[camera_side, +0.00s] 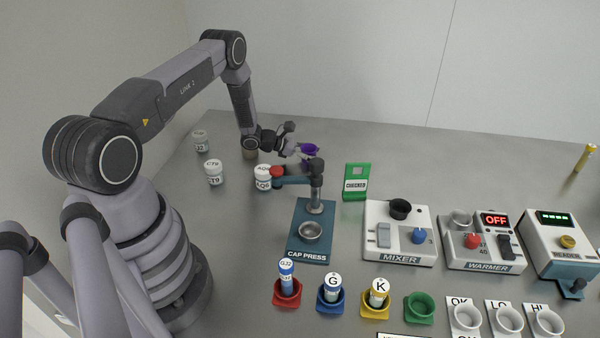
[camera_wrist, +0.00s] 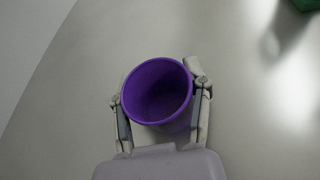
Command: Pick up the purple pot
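The purple pot (camera_wrist: 158,98) is an open, empty-looking round cup in the middle of the wrist view. In the side view the purple pot (camera_side: 309,149) shows beyond the cap press arm, partly hidden. My gripper (camera_wrist: 160,104) has one finger against each side of the pot, just below the rim, and appears shut on it. In the side view my gripper (camera_side: 296,150) reaches the pot from the left. Whether the pot's base touches the table cannot be told.
The cap press (camera_side: 302,217) stands close in front of the pot. A green stand (camera_side: 357,170) is to its right. White labelled jars (camera_side: 214,172) stand at the left, one (camera_side: 263,171) near the press. The mixer (camera_side: 399,246) is further right. The table behind the pot is clear.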

